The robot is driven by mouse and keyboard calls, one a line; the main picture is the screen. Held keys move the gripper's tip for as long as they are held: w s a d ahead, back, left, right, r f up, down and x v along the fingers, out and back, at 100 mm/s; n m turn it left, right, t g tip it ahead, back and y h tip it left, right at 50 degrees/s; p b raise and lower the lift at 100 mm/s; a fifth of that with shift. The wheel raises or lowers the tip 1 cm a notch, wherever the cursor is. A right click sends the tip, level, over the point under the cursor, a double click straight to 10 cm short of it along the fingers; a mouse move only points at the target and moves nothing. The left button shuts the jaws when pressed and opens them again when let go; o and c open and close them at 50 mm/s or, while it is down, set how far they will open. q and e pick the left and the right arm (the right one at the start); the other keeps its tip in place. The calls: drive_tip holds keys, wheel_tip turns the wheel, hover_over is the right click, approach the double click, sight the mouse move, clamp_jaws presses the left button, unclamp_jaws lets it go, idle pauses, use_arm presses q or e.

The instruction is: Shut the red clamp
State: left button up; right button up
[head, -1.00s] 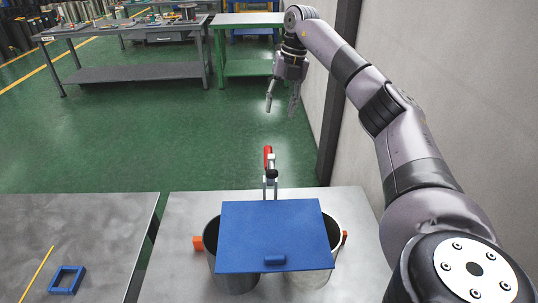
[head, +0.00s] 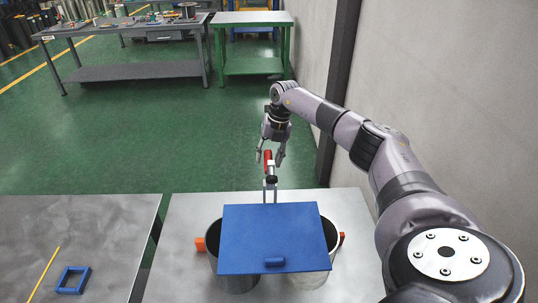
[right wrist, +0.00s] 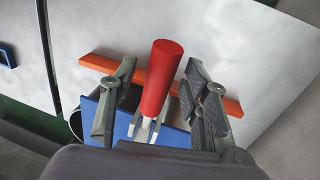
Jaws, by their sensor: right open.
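The red clamp (head: 268,163) stands upright behind the blue plate, its red handle pointing up. My right gripper (head: 270,160) is at the handle, with one finger on each side of it. In the right wrist view the red handle (right wrist: 162,78) stands between the two open fingers (right wrist: 160,105), with gaps on both sides. Metal clamp bars show below the handle. The blue plate (head: 270,230) lies across two metal cylinders (head: 232,282). My left gripper is not in view.
An orange bar (right wrist: 232,106) runs behind the handle; its ends show beside the cylinders. The cylinders stand on a grey table (head: 185,215). A blue square frame (head: 63,280) lies on the left table. A wall (head: 440,90) is close on the right.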

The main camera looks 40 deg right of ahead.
drive_tip(key=shift+f, duration=0.2)
drive_tip(key=shift+c, duration=0.3)
clamp_jaws()
idle(0.5)
